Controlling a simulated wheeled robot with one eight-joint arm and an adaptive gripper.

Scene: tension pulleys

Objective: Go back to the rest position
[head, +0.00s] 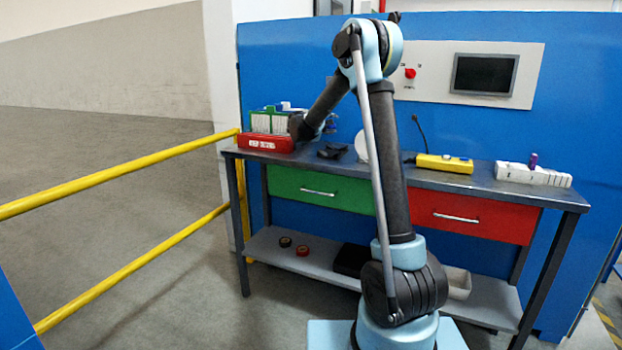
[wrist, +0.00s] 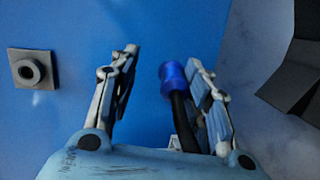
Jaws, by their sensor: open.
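My gripper (wrist: 162,62) is open in the wrist view, with its two fingers spread apart in front of a blue surface. A blue cylindrical cap (wrist: 173,77) on a black stem or cable stands between the fingers in that picture, closer to the right finger. I cannot tell whether it touches that finger. In the head view my arm rises in front of the workbench (head: 480,186) and bends down to the left. The fingers are not clear there.
A green and white rack (head: 268,122) stands behind the red box. A yellow box (head: 444,164) and a white stepped block (head: 533,175) stand on the right of the bench. A blue panel with a screen (head: 484,74) rises behind. Yellow rails (head: 120,165) run along the left.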

